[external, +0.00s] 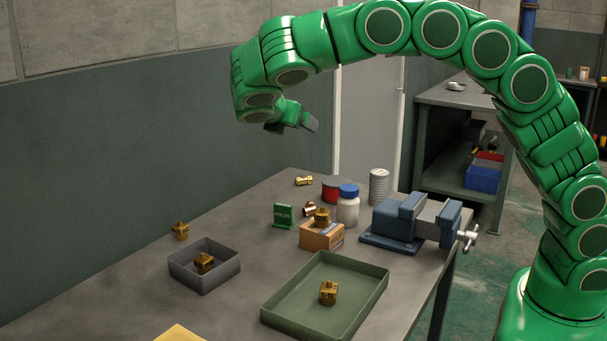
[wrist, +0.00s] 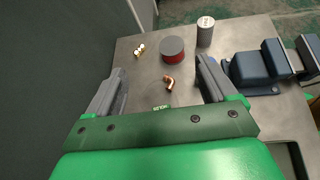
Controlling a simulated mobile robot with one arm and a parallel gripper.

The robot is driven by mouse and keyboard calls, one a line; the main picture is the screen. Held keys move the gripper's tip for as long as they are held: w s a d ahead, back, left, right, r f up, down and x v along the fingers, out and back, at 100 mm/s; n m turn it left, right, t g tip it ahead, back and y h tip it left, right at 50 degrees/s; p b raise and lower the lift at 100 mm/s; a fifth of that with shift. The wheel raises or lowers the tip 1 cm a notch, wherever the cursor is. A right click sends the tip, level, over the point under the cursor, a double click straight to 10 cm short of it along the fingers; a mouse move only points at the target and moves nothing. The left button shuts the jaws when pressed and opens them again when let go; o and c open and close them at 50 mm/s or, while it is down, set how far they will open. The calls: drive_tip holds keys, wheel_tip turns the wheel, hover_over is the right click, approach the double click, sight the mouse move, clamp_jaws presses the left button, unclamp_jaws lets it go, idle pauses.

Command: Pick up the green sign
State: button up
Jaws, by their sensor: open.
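The green sign (external: 283,215) stands upright on the grey workbench, with pale lettering on its face. My gripper (external: 292,123) is high above the bench, apart from the sign and empty. In the wrist view its two grey fingers (wrist: 160,72) are spread wide. A small green lettered edge, which looks like the sign (wrist: 161,107), shows just past the gripper's bar, between the fingers. The rest of it is hidden there.
Close to the sign are a copper elbow (external: 309,209), a cardboard box (external: 318,238) and a red can (external: 333,190). A white bottle (external: 348,209) and blue vise (external: 398,219) stand right. A green tray (external: 373,296) and grey tray (external: 196,281) are nearer.

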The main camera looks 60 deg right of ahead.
drive_tip(key=shift+w+a+f+n+t, duration=0.5)
drive_tip(key=shift+w+a+n, duration=0.3)
drive_tip(key=shift+w+a, duration=1)
drive_tip(key=h, duration=0.1)
approach(282, 214)
drive_tip(key=d, duration=0.2)
drive_tip(key=shift+s+d+f, duration=0.15)
drive_tip(key=shift+d+f, duration=0.2)
drive_tip(key=shift+f, duration=0.3)
drive_tip(key=shift+d+f, duration=0.1)
drive_tip(key=shift+d, duration=0.15)
drive_tip(key=shift+w+x, duration=0.2)
drive_tip(key=shift+x, duration=1.65)
drive_tip(key=shift+w+x, duration=0.25)
drive_tip(key=shift+x, duration=1.55)
drive_tip(key=c, duration=1.1)
